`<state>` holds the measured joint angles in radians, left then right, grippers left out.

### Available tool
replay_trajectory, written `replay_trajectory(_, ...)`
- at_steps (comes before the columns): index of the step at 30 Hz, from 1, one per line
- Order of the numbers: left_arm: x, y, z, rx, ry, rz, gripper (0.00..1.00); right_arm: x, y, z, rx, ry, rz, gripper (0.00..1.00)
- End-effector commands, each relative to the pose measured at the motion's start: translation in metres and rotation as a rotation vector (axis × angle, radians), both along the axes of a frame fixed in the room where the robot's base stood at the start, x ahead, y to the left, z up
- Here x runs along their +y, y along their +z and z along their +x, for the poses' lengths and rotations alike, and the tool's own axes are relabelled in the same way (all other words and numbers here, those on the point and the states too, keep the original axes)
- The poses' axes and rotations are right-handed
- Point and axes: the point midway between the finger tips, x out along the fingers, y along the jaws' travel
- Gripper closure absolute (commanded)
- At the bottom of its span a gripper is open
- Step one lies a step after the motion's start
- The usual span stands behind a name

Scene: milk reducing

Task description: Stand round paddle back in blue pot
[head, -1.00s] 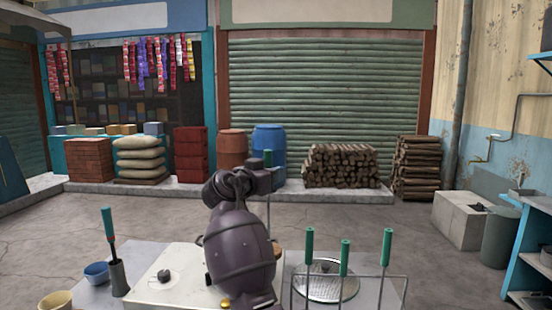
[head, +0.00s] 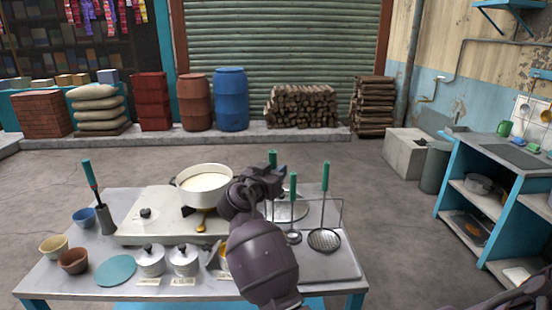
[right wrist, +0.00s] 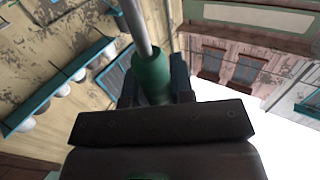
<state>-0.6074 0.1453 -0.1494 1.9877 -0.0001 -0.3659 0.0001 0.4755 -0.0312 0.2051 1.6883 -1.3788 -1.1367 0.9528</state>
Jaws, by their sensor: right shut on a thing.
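My right gripper (head: 272,175) is shut on a green-handled tool (head: 272,158) above the table's back right part. The right wrist view shows the green handle (right wrist: 152,72) between the fingers, with a metal shaft running up; the tool's head is out of that view. I cannot tell from its shape which utensil it is. My left gripper is not in view.
A white pot of milk (head: 205,185) sits on the stove (head: 150,222). Lidded pots (head: 184,261), a teal disc (head: 116,270) and bowls (head: 74,261) stand along the front.

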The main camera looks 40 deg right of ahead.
Motion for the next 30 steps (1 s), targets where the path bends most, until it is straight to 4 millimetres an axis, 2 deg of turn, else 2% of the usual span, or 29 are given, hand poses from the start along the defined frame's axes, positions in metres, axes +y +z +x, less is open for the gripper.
replay_trajectory(11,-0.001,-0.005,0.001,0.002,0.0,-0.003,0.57,0.001,-0.012,-0.001,0.0,0.003,-0.001,1.0)
replay_trajectory(30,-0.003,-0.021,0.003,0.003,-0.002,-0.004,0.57,0.001,-0.052,-0.001,0.002,0.003,-0.001,1.0)
